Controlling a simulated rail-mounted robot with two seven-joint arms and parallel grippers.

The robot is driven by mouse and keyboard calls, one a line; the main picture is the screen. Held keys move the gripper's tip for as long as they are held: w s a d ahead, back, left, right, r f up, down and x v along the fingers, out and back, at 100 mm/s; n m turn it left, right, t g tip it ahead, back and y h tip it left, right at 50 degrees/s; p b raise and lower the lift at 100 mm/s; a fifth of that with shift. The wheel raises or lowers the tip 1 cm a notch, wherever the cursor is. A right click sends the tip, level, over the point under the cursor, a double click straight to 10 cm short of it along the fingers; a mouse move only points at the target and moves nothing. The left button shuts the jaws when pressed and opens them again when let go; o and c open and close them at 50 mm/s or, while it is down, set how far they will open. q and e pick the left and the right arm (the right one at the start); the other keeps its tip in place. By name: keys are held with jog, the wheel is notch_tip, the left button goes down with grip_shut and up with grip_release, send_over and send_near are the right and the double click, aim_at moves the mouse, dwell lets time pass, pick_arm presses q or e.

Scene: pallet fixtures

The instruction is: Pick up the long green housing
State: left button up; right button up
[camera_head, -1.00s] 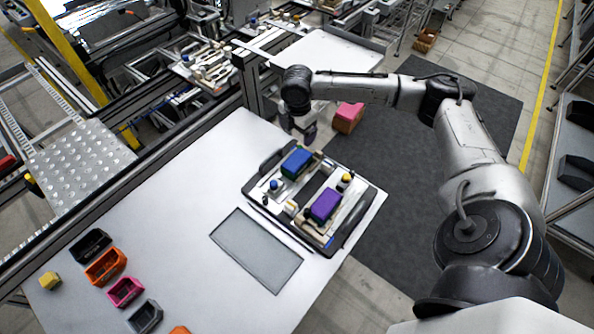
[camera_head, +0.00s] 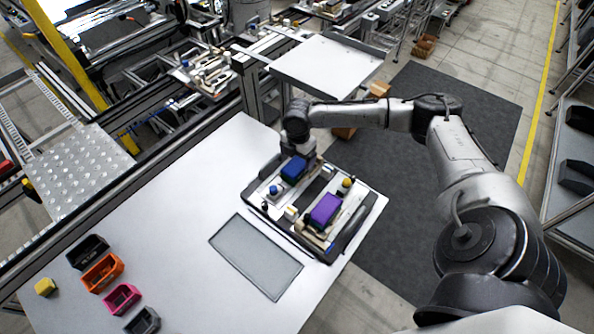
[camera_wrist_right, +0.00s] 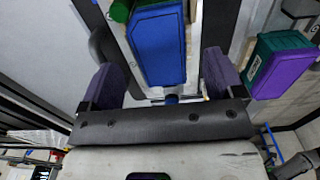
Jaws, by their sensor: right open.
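A blue block (camera_head: 294,167) sits on the far part of a pallet fixture (camera_head: 353,230); a purple block (camera_head: 326,208) sits nearer. In the right wrist view, a strip of green (camera_wrist_right: 120,10) shows beside the blue block (camera_wrist_right: 158,45). A green and purple piece (camera_wrist_right: 280,60) shows at the right there. I cannot tell which green part is the long housing. My right gripper (camera_wrist_right: 163,78) is open, its dark fingers on either side of the blue block's near end; contact is not clear. In the head view the wrist hides its fingertips. My left gripper is not in view.
The fixture also bears a blue knob (camera_head: 274,190) and a yellow-topped knob (camera_head: 346,184). A grey flat plate (camera_head: 256,256) lies on the white table (camera_head: 180,215). Several small bins, including an orange bin (camera_head: 103,272), and a yellow block (camera_head: 45,287) stand at the left.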

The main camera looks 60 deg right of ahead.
aim_at(297, 164)
jog(key=f, duration=0.5)
jog(key=shift+a, duration=0.25)
jog(key=c, duration=1.1)
